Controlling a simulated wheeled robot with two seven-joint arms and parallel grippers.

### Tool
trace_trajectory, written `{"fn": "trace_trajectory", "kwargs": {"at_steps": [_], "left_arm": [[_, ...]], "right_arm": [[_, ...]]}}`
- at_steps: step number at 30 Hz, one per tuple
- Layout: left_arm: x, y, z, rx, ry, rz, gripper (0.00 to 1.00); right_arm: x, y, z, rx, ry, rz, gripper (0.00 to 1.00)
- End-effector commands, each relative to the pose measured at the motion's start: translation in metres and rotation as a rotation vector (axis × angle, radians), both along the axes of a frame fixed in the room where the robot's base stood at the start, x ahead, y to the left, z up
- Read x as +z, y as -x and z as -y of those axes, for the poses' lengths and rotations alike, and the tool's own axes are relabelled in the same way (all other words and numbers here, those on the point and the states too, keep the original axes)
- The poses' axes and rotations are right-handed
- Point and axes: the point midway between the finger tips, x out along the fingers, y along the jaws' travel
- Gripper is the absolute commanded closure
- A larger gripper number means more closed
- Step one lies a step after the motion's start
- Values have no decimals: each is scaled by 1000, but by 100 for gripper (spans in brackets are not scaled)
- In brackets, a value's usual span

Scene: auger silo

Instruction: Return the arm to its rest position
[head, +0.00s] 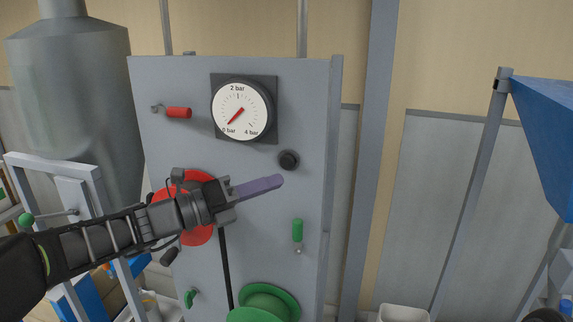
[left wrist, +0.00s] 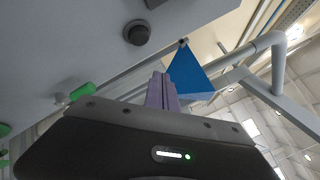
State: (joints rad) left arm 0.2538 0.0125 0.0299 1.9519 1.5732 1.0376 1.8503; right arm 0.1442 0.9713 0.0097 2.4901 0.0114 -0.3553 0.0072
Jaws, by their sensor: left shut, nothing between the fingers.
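My left gripper (head: 262,187) reaches in from the left in the head view. Its purple fingers are shut together with nothing between them. In the left wrist view the shut fingers (left wrist: 161,92) point up, with the black knob (left wrist: 137,33) at upper left and the green handle (left wrist: 85,90) at left. My right gripper is in neither view.
A pressure gauge (head: 241,109) reads near 0 bar. A red-handled lever (head: 178,112) is at upper left. A red disc (head: 200,235) lies partly behind my left arm. A green wheel (head: 268,300) is at the bottom. A blue hopper (head: 550,120) hangs at right.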

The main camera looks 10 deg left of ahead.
Motion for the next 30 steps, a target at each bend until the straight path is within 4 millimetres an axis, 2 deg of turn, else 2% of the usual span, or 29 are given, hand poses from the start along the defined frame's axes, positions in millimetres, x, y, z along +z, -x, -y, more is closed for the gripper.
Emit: {"fn": "trace_trajectory", "kwargs": {"at_steps": [8, 11, 14, 17, 20, 22, 24, 26, 27, 29, 30], "left_arm": [[-1, 0, 0, -1, -2, -1, 100], [-15, -2, 3, -1, -32, -10, 100], [-47, -5, 9, -7, -109, -27, 100], [-100, -6, 19, -27, -243, -47, 100], [-171, 0, 30, -76, -432, -59, 100], [-226, 11, 37, -139, -587, -53, 100], [-283, 28, 42, -223, -751, -32, 100], [-330, 47, 46, -316, -892, 4, 100], [-360, 62, 48, -390, -986, 39, 100], [-404, 86, 49, -514, -1123, 107, 100], [-433, 105, 49, -611, -1211, 169, 100]], "right_arm": [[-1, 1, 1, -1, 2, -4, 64], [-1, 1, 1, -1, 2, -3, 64], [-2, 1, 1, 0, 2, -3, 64], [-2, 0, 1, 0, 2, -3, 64], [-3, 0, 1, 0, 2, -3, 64], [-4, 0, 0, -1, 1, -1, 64], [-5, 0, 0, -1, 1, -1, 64], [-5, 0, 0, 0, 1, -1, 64], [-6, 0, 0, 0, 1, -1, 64], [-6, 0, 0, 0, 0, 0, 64], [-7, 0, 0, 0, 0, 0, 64]]}}
